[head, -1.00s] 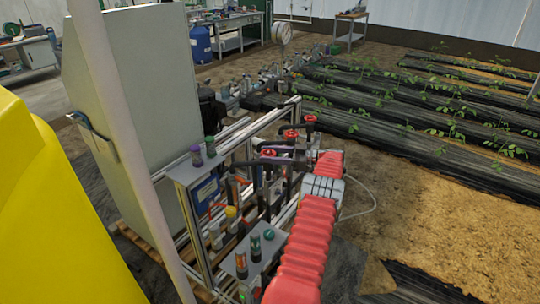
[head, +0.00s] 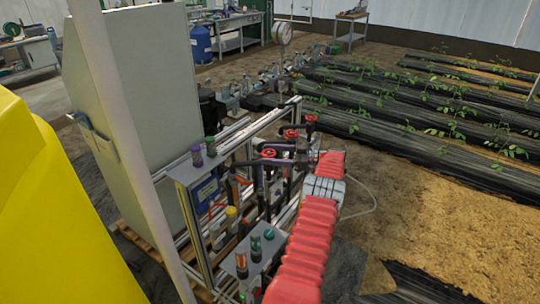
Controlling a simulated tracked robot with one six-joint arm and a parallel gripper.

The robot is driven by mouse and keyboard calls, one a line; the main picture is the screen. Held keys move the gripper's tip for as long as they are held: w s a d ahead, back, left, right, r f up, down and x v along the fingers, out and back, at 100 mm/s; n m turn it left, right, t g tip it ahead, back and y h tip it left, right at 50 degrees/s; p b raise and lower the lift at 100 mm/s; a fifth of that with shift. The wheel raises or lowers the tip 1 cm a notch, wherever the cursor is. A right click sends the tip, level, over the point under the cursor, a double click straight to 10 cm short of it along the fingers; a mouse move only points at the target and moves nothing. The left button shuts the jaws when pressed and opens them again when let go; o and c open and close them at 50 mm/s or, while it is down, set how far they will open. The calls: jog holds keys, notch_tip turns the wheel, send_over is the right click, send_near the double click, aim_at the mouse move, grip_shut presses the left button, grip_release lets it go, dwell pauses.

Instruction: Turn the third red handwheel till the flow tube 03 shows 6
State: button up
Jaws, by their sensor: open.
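Red handwheels stand in a row on the skid's pipework: a near one (head: 268,153), a middle one (head: 291,133) and a far one (head: 311,118). I cannot tell by any label which is the third. My gripper (head: 272,156) is open at the end of my red-sleeved arm and points left. Its dark fingers appear close around the near wheel; whether they touch it I cannot tell. Flow tube 03 and its reading cannot be made out; my arm hides part of the skid.
A grey cabinet (head: 135,105) and a pale post (head: 125,150) stand left of the skid frame (head: 203,240). Capped bottles (head: 210,147) sit on its shelf. A yellow tank (head: 45,215) fills the lower left. Planted beds and bare soil (head: 420,200) lie right.

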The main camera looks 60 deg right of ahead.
jog(key=v, duration=0.7)
dwell(0.4)
